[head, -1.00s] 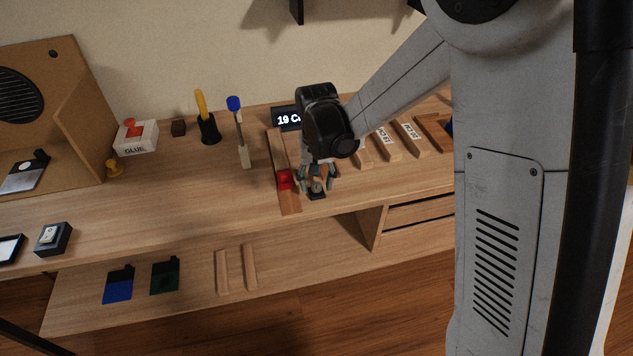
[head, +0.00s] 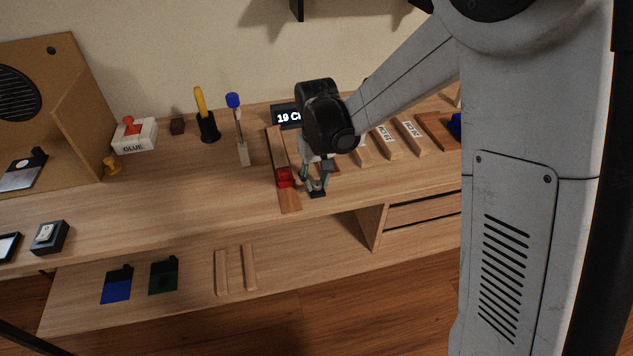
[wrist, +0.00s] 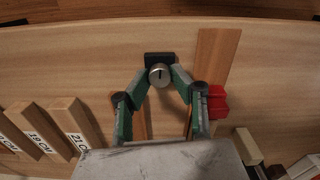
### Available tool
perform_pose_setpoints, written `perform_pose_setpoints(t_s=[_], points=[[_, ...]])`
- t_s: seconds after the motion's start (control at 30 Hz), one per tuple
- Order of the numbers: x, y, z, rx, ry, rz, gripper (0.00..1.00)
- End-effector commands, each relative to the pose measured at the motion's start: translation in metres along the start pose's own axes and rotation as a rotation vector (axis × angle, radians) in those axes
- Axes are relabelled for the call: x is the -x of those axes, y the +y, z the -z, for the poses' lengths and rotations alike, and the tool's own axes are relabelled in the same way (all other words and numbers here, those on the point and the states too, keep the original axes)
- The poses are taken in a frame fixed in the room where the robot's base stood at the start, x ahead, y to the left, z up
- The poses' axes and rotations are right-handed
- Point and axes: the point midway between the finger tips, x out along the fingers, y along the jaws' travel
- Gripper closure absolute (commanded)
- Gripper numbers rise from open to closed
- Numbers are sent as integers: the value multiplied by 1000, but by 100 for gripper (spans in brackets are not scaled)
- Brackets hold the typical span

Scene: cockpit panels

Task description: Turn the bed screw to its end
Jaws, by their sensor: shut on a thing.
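The bed screw (wrist: 160,74) shows in the wrist view as a round metal knob with a dark mark, in front of a small black block (wrist: 160,58). My gripper (wrist: 161,76) has its two green-and-grey fingers closed on the knob from both sides. In the head view my gripper (head: 316,182) points down at the front of the wooden bed, just above the black block (head: 317,193). The knob is mostly hidden there by the fingers. A red block (head: 285,177) sits on the wooden strip left of my gripper, and also shows in the wrist view (wrist: 217,102).
Labelled wooden blocks (head: 388,146) lie to the right. A blue-topped tool (head: 238,130), a yellow-handled tool (head: 203,112) and a glue box (head: 134,135) stand left.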

Motion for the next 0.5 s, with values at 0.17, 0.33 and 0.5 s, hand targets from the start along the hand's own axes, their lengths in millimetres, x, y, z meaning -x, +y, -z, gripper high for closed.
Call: perform_pose_setpoints(t_s=[0.17,0.33,0.5], points=[[-1,0,0,167,1,0,100],[-1,-1,0,329,1,0,100],[-1,-1,0,491,1,0,100]])
